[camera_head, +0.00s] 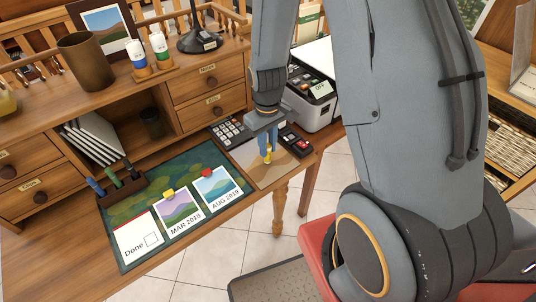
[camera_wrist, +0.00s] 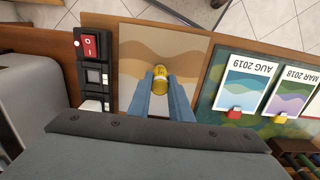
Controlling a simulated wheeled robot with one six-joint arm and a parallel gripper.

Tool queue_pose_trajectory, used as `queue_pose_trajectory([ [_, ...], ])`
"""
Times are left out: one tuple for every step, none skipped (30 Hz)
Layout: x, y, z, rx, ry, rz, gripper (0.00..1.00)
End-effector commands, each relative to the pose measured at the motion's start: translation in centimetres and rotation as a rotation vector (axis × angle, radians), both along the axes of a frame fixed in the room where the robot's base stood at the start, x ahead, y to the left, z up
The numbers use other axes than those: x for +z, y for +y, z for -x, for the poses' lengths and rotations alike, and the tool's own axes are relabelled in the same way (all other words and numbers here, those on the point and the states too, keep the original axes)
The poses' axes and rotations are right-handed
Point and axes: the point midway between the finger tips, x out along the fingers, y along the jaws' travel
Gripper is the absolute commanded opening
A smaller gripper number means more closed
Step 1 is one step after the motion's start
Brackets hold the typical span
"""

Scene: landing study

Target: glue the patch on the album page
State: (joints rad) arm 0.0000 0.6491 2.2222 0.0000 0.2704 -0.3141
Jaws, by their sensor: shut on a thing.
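My gripper (camera_head: 267,150) is above a tan sheet with wavy brown bands (camera_head: 285,172), possibly the album page. The sheet also shows in the wrist view (camera_wrist: 190,45). My gripper is shut on a small yellow cylinder (camera_wrist: 161,80), which shows between the blue fingertips in the wrist view and as a yellow tip (camera_head: 268,157) in the head view. It points down over the middle of the sheet; I cannot tell whether it touches. I cannot make out a separate patch on the sheet.
A green mat (camera_head: 122,212) left of the sheet holds a Done card (camera_head: 137,238) and two dated picture cards with clips. A calculator (camera_head: 229,132) and a black device with a red switch (camera_wrist: 90,45) lie close by. A printer-like machine (camera_head: 314,95) stands behind.

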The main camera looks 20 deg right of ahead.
Motion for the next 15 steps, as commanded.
queue_pose_trajectory([
  [0.4,0.0,0.0,0.0,-0.001,0.0,0.0],
  [0.5,0.0,0.0,0.0,-0.001,0.0,0.0],
  [0.8,0.0,0.0,0.0,-0.001,0.0,0.0],
  [1.0,0.0,0.0,0.0,-0.001,0.0,0.0],
  [1.1,0.0,0.0,0.0,-0.001,0.0,0.0],
  [1.3,0.0,0.0,0.0,-0.001,0.0,0.0],
  [1.5,0.0,0.0,0.0,-0.001,0.0,0.0],
  [1.7,0.0,0.0,0.0,-0.001,0.0,0.0],
  [1.9,0.0,0.0,0.0,-0.001,0.0,0.0],
  [2.1,0.0,0.0,0.0,-0.001,0.0,0.0],
  [2.2,0.0,0.0,0.0,-0.001,0.0,0.0],
  [2.4,0.0,0.0,0.0,-0.001,0.0,0.0],
  [2.6,0.0,0.0,0.0,-0.001,0.0,0.0],
  [2.8,0.0,0.0,0.0,-0.001,0.0,0.0],
  [3.0,0.0,0.0,0.0,-0.001,0.0,0.0],
])
